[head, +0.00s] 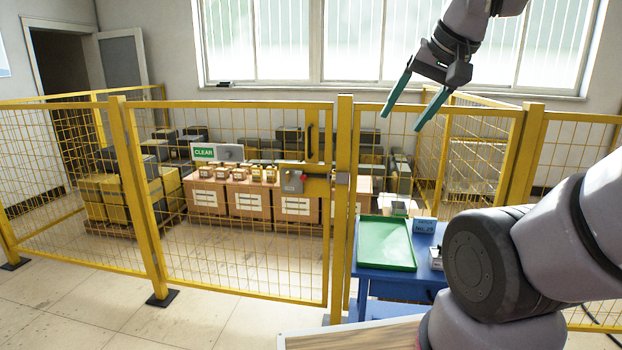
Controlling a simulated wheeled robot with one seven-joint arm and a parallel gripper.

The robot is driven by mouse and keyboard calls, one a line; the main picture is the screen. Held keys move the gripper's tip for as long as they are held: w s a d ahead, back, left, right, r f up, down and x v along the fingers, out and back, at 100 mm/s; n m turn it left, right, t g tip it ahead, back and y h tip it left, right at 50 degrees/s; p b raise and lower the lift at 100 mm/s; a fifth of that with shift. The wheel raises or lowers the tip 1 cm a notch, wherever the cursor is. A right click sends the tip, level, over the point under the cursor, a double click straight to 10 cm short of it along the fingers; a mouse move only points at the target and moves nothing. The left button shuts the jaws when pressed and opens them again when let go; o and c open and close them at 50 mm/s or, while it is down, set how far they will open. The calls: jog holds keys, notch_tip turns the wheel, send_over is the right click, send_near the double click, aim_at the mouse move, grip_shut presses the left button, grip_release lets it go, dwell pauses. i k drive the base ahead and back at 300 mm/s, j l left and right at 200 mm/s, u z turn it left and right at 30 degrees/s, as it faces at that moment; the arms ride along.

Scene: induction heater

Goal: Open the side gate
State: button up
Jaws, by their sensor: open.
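The side gate (230,283) is a yellow mesh panel in the yellow fence, and it stands closed against a yellow post (342,200). A dark vertical handle (309,142) is above the latch. My gripper (407,112) is open and empty, with its teal fingers pointing down, at the upper right. In the picture it is right of and above the latch, apart from it.
A blue table (362,284) with a green tray (388,243) and small boxes stands right of the gate. Behind the fence are cartons (250,199), dark boxes and a green CLEAR sign (204,152). The floor (80,310) before the gate's left side is clear.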

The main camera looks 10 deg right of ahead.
aim_at(314, 188)
jog(key=i+l+u, duration=0.1)
jog(key=i, duration=0.35)
jog(key=i+l, duration=0.2)
jog(key=i, duration=0.25)
jog(key=j+u, duration=0.05)
